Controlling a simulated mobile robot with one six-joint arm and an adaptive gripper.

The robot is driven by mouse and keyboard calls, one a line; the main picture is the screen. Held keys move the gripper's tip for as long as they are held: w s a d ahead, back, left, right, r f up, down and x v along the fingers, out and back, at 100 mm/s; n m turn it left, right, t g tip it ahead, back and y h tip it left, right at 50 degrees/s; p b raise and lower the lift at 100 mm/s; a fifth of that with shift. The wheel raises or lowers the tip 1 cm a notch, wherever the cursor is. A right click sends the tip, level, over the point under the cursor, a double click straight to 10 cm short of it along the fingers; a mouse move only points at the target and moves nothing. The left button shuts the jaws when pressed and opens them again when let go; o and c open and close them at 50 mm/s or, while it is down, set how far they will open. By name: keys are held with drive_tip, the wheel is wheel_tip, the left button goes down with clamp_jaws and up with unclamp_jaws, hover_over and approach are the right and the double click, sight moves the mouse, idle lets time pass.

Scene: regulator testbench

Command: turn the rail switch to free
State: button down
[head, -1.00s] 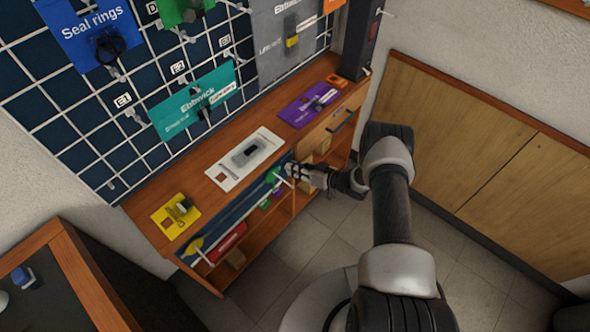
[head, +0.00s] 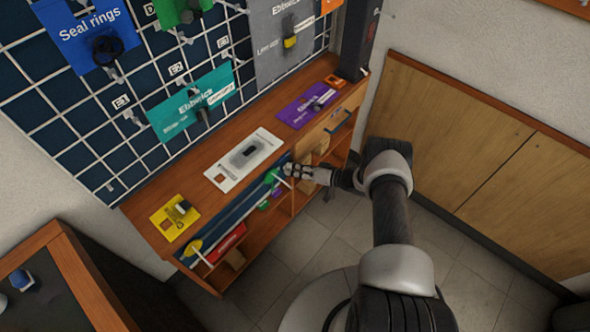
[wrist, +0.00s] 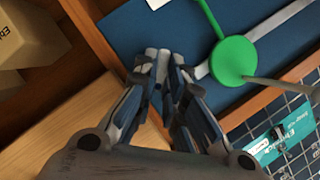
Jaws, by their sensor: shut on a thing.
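A blue panel (head: 237,211) runs along the front of the bench, just under its top. My gripper (head: 288,170) is at the panel's right end; the wrist view shows its fingertips (wrist: 164,62) together at the panel's edge. It is shut on a small part there, seemingly the rail switch, mostly hidden between the fingers. A green disc with a thin green arm (wrist: 233,60) is right of the fingers in the wrist view, apart from them. A pale strip (wrist: 270,27) runs past the disc toward the fingers. A yellow disc (head: 194,247) is at the panel's far left end.
The bench top (head: 160,250) carries a yellow plate (head: 167,222), a white plate (head: 222,181) and a purple plate (head: 294,112). A drawer (head: 318,128) with a handle is right of my gripper. Shelves with boxes lie below. The floor (head: 300,240) in front is clear.

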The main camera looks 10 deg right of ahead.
drive_tip(key=c, duration=1.7)
unclamp_jaws()
drive_tip(key=shift+o, duration=0.2)
drive_tip(key=v, duration=1.2)
drive_tip(key=shift+r, duration=0.1)
